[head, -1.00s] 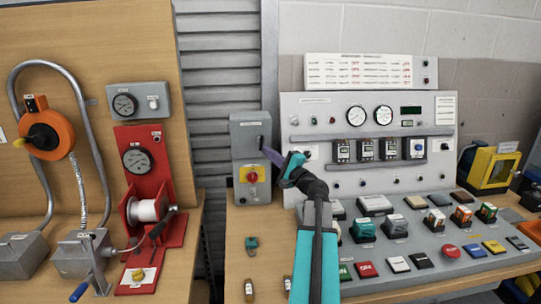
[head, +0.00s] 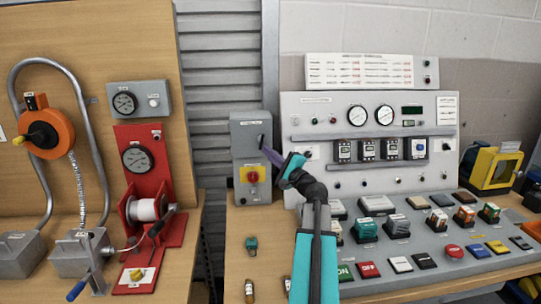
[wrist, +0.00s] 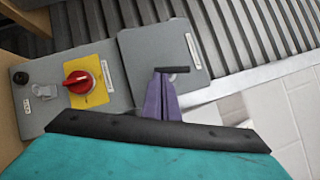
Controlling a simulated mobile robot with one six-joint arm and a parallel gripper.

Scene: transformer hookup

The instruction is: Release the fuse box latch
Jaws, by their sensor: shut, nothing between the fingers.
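The fuse box (head: 243,128) is a grey box on the back of the right bench, against the shutter. It also shows in the wrist view (wrist: 143,56), with its lid closed. Its latch looks like a small black bar (wrist: 180,69) near the lid's edge; in the head view it is a tiny dark spot. My gripper (head: 265,151) has purple fingers, shut and empty, pointing at the box's right side. In the wrist view the fingertips (wrist: 161,76) lie right at the black bar. I cannot tell if they touch it.
Below the fuse box is a grey unit with a red rotary switch on a yellow plate (wrist: 81,84). A control panel (head: 440,165) with gauges and buttons stands close on the right. Small loose parts, one green (head: 251,243), lie on the bench in front.

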